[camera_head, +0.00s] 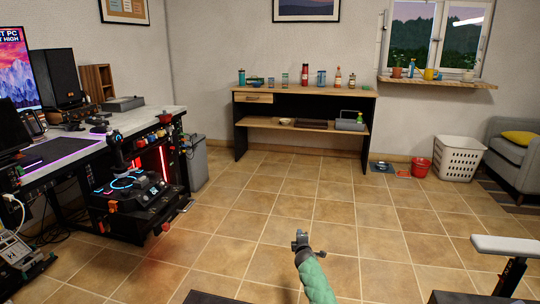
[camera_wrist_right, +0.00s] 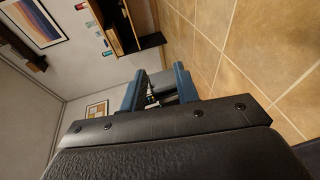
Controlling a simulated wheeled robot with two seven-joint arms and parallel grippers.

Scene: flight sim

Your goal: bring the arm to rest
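My right gripper (camera_wrist_right: 160,74) shows in the right wrist view. Its two blue fingers stand apart with a gap between them, so it is open, and nothing is held. Through the gap the dark desk area shows in the distance. The fingers touch nothing that I can see.
A desk (camera_head: 150,119) with flight controls (camera_head: 132,184) stands at the left. A sideboard (camera_head: 345,92) stands at the back wall, a laundry basket (camera_head: 458,157) and armchair (camera_head: 517,150) at the right. The tiled floor (camera_head: 270,200) between is clear.

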